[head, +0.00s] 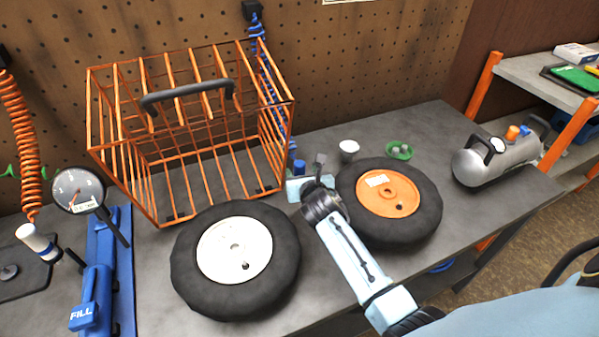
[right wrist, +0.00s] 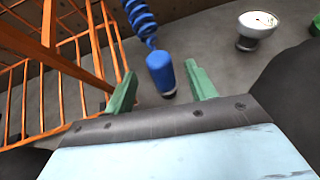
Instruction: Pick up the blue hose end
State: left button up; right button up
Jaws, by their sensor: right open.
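The blue hose end (right wrist: 161,73) is a blue cylinder below a blue coiled hose (right wrist: 143,22), near the basket's front right corner. In the head view the hose end (head: 299,166) is small, just beyond my right gripper (head: 308,178). In the right wrist view my right gripper (right wrist: 161,84) is open, its green fingers on either side of the hose end's line, with a gap to each finger. Whether the hose end is fully between the fingertips or slightly beyond them I cannot tell. My left gripper is not in view.
The orange wire basket (head: 190,62) stands close on the left of my gripper. A wheel with a white hub (head: 180,275) and one with an orange hub (head: 428,208) flank my arm. A white cup (head: 348,151) and green dish (head: 399,151) stand behind. A silver tank (head: 480,166) is right.

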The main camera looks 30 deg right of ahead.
jog(key=shift+x, duration=1.05)
jog(key=c, duration=1.1)
jog(key=shift+c, duration=0.4)
jog(key=shift+r, duration=0.15)
